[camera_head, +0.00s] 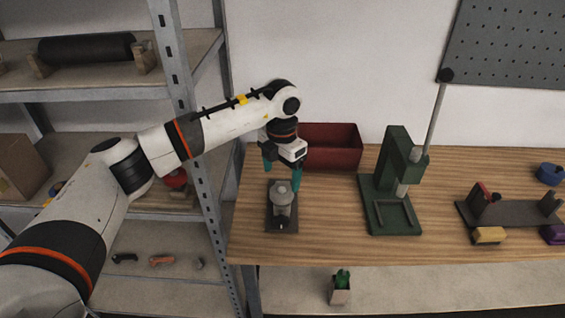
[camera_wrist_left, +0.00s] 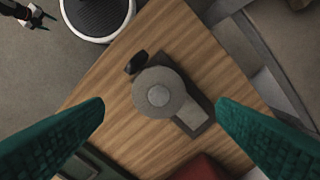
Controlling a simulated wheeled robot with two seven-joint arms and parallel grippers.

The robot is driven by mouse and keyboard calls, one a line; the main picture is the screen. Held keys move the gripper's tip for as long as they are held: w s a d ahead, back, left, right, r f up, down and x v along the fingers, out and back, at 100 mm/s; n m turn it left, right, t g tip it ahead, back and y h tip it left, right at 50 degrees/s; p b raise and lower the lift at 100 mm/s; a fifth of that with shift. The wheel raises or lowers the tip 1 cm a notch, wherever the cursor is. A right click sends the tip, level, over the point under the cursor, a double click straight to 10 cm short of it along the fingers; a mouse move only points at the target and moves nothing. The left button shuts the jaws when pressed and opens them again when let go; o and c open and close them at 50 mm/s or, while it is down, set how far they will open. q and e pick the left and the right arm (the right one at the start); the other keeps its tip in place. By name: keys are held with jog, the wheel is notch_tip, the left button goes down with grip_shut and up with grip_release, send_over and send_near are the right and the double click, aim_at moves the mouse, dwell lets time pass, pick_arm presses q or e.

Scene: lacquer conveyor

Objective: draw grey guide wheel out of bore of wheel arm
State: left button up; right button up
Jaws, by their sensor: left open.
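The grey guide wheel (camera_head: 282,188) sits on a dark fixture plate (camera_head: 272,226) near the left end of the wooden bench. In the left wrist view the wheel (camera_wrist_left: 170,79) is a round grey disc with a paler round hub at its centre. A lighter grey block (camera_wrist_left: 192,115) shows at its edge; I cannot tell whether this is the wheel arm. The bore is hidden under the wheel. My left gripper (camera_head: 282,181) points down over the wheel. Its teal fingers stand wide apart, one on each side, and hold nothing.
A dark red bin (camera_head: 335,150) stands behind the gripper. A green press (camera_head: 392,185) stands to the right, with a dark rack (camera_head: 510,212) farther right. A metal shelf (camera_head: 195,130) borders the bench's left end.

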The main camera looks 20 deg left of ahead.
aim_at(282, 190)
pick_arm(q)
notch_tip(282, 190, down, 10)
jog(key=shift+r+p, duration=0.2)
jog(key=shift+p, duration=0.8)
jog(key=c, duration=1.1)
jog(key=shift+o, duration=1.3)
jog(key=shift+r, duration=0.15)
jog(key=c, duration=0.3)
